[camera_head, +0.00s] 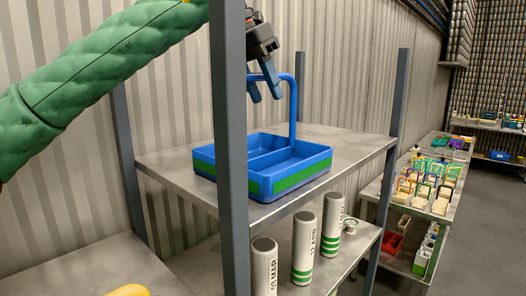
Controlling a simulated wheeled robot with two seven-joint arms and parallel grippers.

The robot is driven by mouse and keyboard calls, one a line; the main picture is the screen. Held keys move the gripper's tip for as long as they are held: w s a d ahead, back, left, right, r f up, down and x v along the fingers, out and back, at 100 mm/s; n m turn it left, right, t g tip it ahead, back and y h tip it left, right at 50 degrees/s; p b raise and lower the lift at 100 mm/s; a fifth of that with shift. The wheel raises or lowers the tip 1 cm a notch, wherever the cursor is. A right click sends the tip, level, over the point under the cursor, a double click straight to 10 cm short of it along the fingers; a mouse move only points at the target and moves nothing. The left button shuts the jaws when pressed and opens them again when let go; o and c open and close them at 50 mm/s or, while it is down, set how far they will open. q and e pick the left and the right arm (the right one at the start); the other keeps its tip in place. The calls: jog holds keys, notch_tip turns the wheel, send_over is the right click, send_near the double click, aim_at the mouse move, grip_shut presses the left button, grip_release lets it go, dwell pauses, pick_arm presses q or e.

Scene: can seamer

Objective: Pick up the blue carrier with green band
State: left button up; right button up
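The blue carrier (291,165) with a green band (292,178) sits on the upper metal shelf of a rack. It is an open tray with a divider and a tall blue handle (292,112). My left gripper (264,93) points down at the top of the handle, with its two fingers apart. The handle's top bar passes at the fingers; I cannot tell whether they touch it. A grey rack post hides part of the carrier and part of my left arm. My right gripper is not in view.
Grey rack posts (229,150) stand in front of and around the shelf (345,143). Several white cylinders (304,245) with green bands stand on the lower shelf. More shelves with small carriers (441,200) stand at right. A yellow object (128,290) shows at the bottom left.

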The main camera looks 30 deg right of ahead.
pick_arm(q)
jog(key=shift+a+f+b, duration=0.1)
jog(key=shift+f+b, duration=0.2)
jog(key=shift+b, duration=0.3)
dwell(0.6)
grip_shut()
